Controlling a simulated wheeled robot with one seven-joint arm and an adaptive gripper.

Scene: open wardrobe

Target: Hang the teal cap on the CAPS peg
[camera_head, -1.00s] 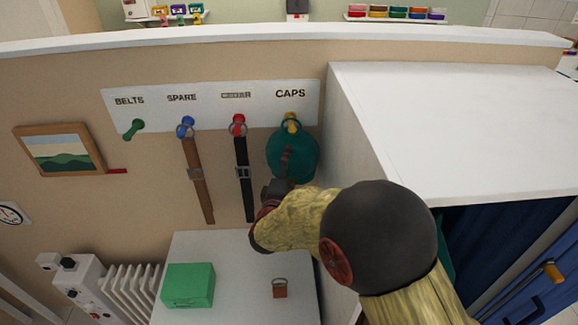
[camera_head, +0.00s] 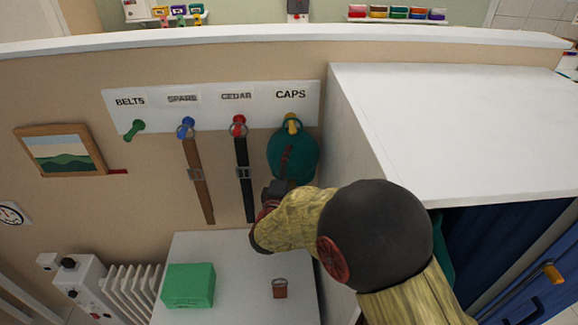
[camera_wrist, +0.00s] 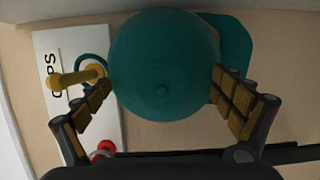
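The teal cap (camera_head: 305,160) is at the wall under the CAPS label (camera_head: 290,94), with its round dome (camera_wrist: 160,65) facing my wrist camera. Its loop is at the yellow CAPS peg (camera_head: 291,122) and appears around the peg (camera_wrist: 78,77) in the wrist view. My gripper (camera_head: 286,160) is in front of the cap. In the wrist view my gripper (camera_wrist: 160,85) has its fingers spread wide, one on each side of the dome. The fingertips are very close to its edges; I cannot tell whether they touch.
A brown belt (camera_head: 196,175) hangs on the blue peg and a black belt (camera_head: 242,180) on the red peg. The green BELTS peg (camera_head: 134,130) is bare. The white wardrobe side (camera_head: 350,150) stands close on the right. A green box (camera_head: 188,286) lies on the cabinet below.

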